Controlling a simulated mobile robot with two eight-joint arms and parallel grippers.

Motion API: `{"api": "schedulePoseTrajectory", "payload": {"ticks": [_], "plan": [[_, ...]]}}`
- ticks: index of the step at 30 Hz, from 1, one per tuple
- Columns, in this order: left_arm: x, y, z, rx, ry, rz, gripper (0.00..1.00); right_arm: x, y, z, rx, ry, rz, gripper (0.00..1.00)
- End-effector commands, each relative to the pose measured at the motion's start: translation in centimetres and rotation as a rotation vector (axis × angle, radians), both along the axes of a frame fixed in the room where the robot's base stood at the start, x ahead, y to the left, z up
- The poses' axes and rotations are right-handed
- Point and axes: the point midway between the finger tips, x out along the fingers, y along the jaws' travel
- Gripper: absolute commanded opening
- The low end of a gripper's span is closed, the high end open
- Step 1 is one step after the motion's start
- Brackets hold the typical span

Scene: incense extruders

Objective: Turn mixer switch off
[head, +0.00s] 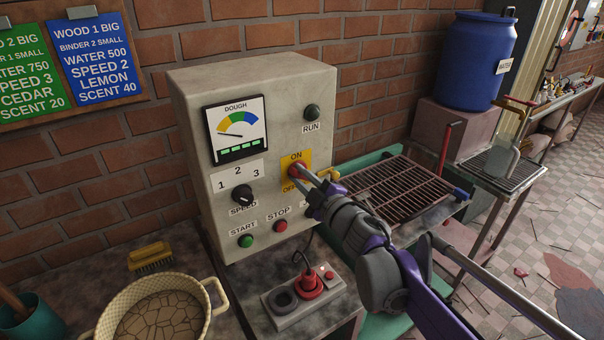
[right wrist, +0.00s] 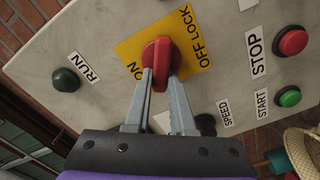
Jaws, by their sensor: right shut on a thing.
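The mixer switch is a red rotary knob (head: 296,171) on a yellow plate (head: 293,158) marked ON at the top and OFF below, on the front of the grey control box (head: 262,110). The knob also shows in the right wrist view (right wrist: 160,57), where the plate (right wrist: 196,52) reads ON and OFF LOCK. My right gripper (head: 306,172) reaches in from the lower right and is shut on the knob, one finger on each side. My left gripper is not in view.
The green RUN lamp (head: 312,111), black SPEED dial (head: 243,194), green START button (head: 246,241) and red STOP button (head: 280,226) share the panel. A metal grate (head: 395,190) lies to the right.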

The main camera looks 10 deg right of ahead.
Motion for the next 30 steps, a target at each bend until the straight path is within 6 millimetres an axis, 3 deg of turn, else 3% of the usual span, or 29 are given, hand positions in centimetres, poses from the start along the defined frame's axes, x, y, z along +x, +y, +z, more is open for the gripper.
{"api": "schedulePoseTrajectory", "payload": {"ticks": [15, 30], "plan": [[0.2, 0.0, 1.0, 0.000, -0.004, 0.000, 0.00, -0.1, 0.3, -0.6, -0.402, -0.165, 0.001, 0.00], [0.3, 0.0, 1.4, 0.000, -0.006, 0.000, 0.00, -0.1, 0.3, -0.9, -0.552, -0.227, 0.001, 0.00]]}}
